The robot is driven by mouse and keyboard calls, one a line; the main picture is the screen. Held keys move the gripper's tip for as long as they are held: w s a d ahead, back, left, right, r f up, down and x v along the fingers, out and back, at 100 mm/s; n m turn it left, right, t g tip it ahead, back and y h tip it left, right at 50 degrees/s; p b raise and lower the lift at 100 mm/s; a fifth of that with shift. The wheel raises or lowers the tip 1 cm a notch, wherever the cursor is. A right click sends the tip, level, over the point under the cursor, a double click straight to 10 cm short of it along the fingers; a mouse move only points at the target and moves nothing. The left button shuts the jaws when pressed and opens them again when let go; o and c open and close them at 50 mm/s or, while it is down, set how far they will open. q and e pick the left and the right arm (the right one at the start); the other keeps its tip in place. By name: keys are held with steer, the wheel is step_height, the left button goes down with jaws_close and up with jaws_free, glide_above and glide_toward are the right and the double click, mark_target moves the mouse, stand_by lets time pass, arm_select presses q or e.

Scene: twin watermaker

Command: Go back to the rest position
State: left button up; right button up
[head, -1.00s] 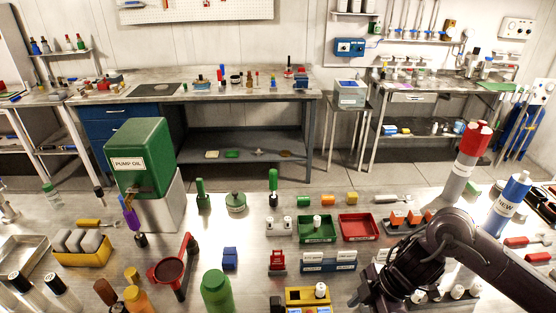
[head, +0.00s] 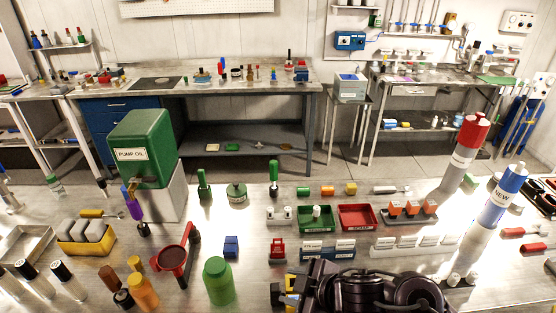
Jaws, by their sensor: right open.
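My right gripper (head: 287,291) is at the bottom middle of the head view, low over the near part of the steel table (head: 215,215). Its dark jaws point left and stand apart, with nothing seen between them. My right arm comes in from the bottom edge and hides most of a yellow tray (head: 291,280). My left gripper is not in view.
A green pump oil box (head: 142,150) stands on a pale block at left. A red funnel (head: 172,262), a green bottle (head: 218,281) and a blue block (head: 231,246) stand left of my gripper. Green (head: 316,212) and red (head: 357,217) trays lie beyond. Tall red-topped (head: 467,145) and blue-topped (head: 507,190) cylinders stand right.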

steer(key=s+d+f+m+g+h, duration=0.35)
steer(key=s+d+m+h, duration=0.35)
steer(key=s+d+m, duration=0.65)
step_height(320, 180, down, 37)
steer(key=d+b, duration=0.3)
steer(key=b, duration=0.3)
steer(key=s+d+f+g+b, duration=0.2)
steer(key=s+d+f+b, duration=0.1)
steer(key=s+f, duration=1.6)
step_height(320, 180, down, 3)
steer(key=shift+s+r+b, duration=0.2)
steer(key=shift+s+b, duration=0.2)
steer(key=shift+b, duration=0.25)
